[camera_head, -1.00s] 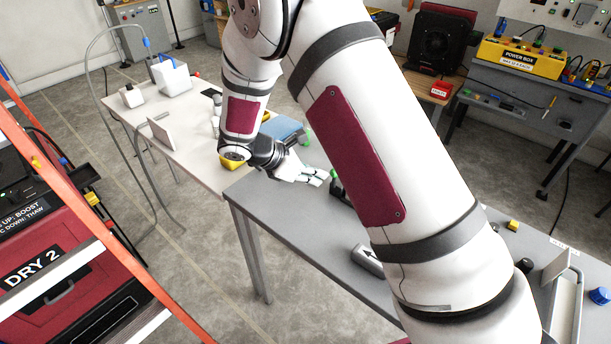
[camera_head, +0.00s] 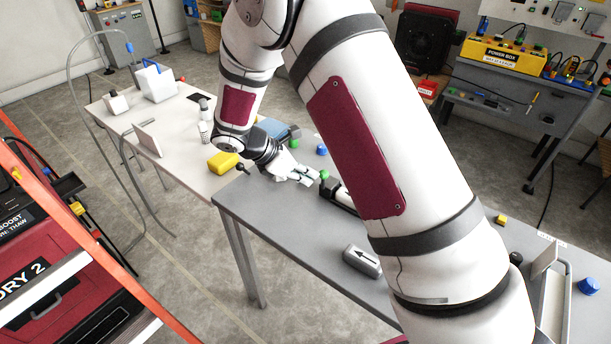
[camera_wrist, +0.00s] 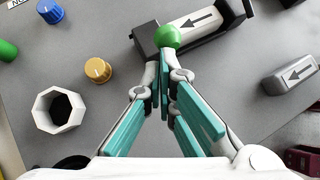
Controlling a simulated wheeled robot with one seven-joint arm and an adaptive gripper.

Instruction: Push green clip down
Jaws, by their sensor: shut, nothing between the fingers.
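In the head view the green clip (camera_head: 324,175) shows just right of my fingertips, with the holder partly hidden behind my arm. My gripper (camera_wrist: 168,62) is shut and empty, its teal-padded fingers meeting just short of the knob in the wrist view. I cannot tell whether the tips touch it. My gripper (camera_head: 313,178) points right, low over the grey table.
A grey arrow-marked block (camera_wrist: 290,74) lies to the right.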

